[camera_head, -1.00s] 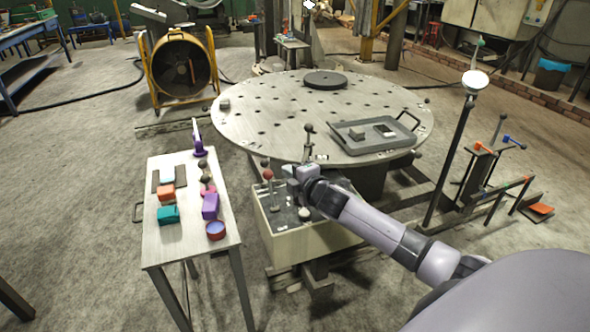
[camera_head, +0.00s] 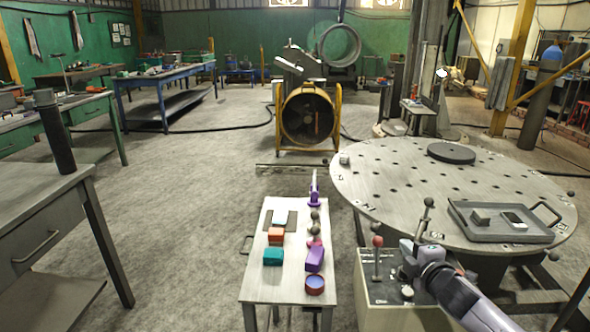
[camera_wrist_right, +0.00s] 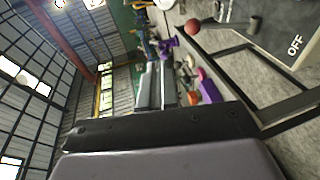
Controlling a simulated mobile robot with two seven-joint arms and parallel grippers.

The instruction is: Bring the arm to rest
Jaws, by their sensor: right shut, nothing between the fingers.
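My right arm comes in from the lower right in the head view. Its gripper (camera_head: 408,250) is shut and empty, over the control box (camera_head: 372,318) between its levers. The red-knobbed lever (camera_head: 377,242) stands just left of the gripper, and a dark-knobbed lever (camera_head: 428,202) rises behind it. A pale knob (camera_head: 407,291) sits in front. I cannot tell whether the gripper touches any lever. In the right wrist view, the dark gripper body fills the bottom, with the red knob (camera_wrist_right: 192,27) above it. My left gripper is not in view.
A round drilled table (camera_head: 400,190) stands behind the box, carrying a grey tray (camera_head: 480,232) and a dark disc (camera_head: 451,152). A small side table (camera_head: 290,290) with coloured blocks stands left of the box. A yellow-framed fan (camera_head: 307,115) stands behind. Open floor lies left.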

